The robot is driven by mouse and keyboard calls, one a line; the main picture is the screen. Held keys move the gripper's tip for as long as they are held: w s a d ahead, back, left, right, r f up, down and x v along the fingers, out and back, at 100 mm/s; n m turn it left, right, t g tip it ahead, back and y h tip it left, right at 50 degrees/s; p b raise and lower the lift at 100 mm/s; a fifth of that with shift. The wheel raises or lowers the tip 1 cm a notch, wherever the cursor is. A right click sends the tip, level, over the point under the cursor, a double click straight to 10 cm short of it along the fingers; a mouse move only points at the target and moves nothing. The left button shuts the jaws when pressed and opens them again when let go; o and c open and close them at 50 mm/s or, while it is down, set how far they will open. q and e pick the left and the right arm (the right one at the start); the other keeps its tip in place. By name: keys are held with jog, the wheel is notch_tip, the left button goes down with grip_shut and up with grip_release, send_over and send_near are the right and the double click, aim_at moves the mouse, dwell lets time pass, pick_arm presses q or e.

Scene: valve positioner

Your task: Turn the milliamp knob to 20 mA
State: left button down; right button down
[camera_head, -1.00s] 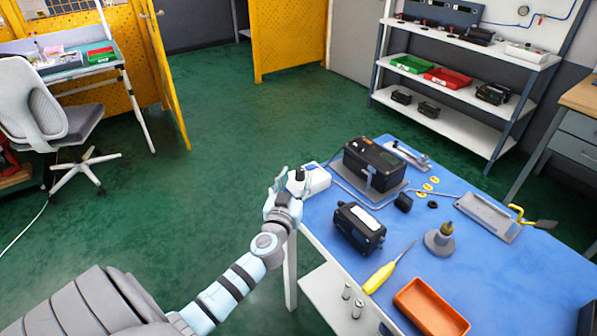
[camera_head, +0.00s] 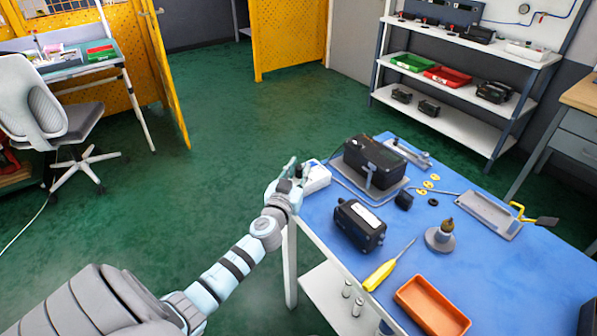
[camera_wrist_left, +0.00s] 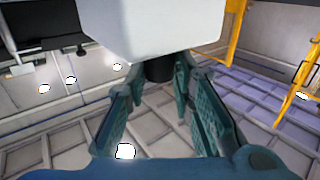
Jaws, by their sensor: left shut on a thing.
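The milliamp source is a white box (camera_head: 318,178) at the near left corner of the blue table; it also fills the top middle of the left wrist view (camera_wrist_left: 150,25). Its black knob (camera_wrist_left: 159,70) sticks out of the face turned to my left gripper. My left gripper (camera_head: 292,171) is at the box's left end, its fingers on both sides of the knob and shut on it. The knob's scale and pointer cannot be read in these views. My right gripper is not in view.
On the blue table (camera_head: 480,285) stand a large black positioner (camera_head: 372,160) on a bracket and a second black unit (camera_head: 358,226). The floor left of the table is clear.

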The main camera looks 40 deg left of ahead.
pick_arm(q)
jog(key=shift+a+f+m+t+h+b, duration=0.15)
jog(key=shift+m+h+b, duration=0.2)
jog(key=shift+h, duration=0.2)
jog(key=shift+a+f+m+t+h+b, duration=0.1)
jog(key=shift+m+t+h+b, duration=0.1)
jog(key=shift+m+h, duration=0.25)
jog(key=shift+r+m+h, duration=0.1)
jog(key=shift+m+h, duration=0.5)
jog(key=shift+h, duration=0.6)
jog(key=shift+s+r+m+h+p, duration=0.1)
jog(key=shift+r+m+h+p, duration=0.2)
jog(key=shift+m+h, duration=0.3)
jog(key=shift+f+h, duration=0.15)
jog(key=shift+h, duration=0.45)
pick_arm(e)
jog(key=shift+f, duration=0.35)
pick_arm(q)
jog(key=c, duration=1.3)
grip_release()
jog(key=shift+c, duration=0.2)
